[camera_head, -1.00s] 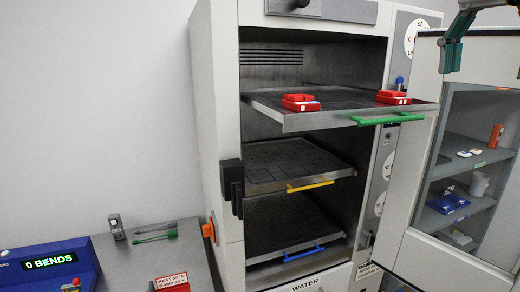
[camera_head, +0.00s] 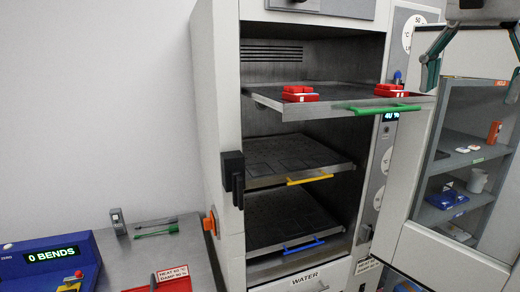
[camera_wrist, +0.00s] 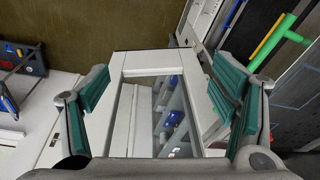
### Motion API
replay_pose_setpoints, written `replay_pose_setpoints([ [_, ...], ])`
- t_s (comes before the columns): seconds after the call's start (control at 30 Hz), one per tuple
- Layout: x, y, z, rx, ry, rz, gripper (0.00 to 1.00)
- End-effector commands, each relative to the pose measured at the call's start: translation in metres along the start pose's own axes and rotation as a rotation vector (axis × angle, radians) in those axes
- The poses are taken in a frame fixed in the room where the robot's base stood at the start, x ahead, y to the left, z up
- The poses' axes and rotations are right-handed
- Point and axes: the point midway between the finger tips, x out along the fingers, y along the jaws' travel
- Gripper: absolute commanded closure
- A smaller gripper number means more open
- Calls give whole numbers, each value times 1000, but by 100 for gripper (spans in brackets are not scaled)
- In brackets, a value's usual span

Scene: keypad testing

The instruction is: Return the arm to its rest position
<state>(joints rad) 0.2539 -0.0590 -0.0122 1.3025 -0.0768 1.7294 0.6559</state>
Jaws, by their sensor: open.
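My gripper (camera_head: 470,92) is at the top right of the head view, in front of the open cabinet door (camera_head: 490,55). Its two green-padded fingers are spread wide, with nothing between them. In the wrist view my gripper (camera_wrist: 160,115) is also open and empty, with the pale door frame and its window beyond. The rest of my arm is mostly out of the picture.
A chamber (camera_head: 222,130) stands centrally, its top tray (camera_head: 340,104) pulled out by a green handle (camera_head: 385,108). Two red keypads (camera_head: 299,94) (camera_head: 389,90) sit on that tray. Two lower trays (camera_head: 300,165) (camera_head: 290,222) sit inside. A bench with a blue bend counter (camera_head: 50,265) is at lower left.

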Motion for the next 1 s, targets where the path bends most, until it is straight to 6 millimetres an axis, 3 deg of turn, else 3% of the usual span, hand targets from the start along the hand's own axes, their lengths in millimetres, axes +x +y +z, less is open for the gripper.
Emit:
replay_pose_setpoints([
  [0.27, 65, -16, 53, -294, 67, -92, 21],
  [0.7, 220, -10, 158, -796, 226, -242, 21],
  [0.83, 248, -5, 174, -871, 257, -262, 21],
  [1.0, 259, -3, 180, -904, 270, -270, 21],
])
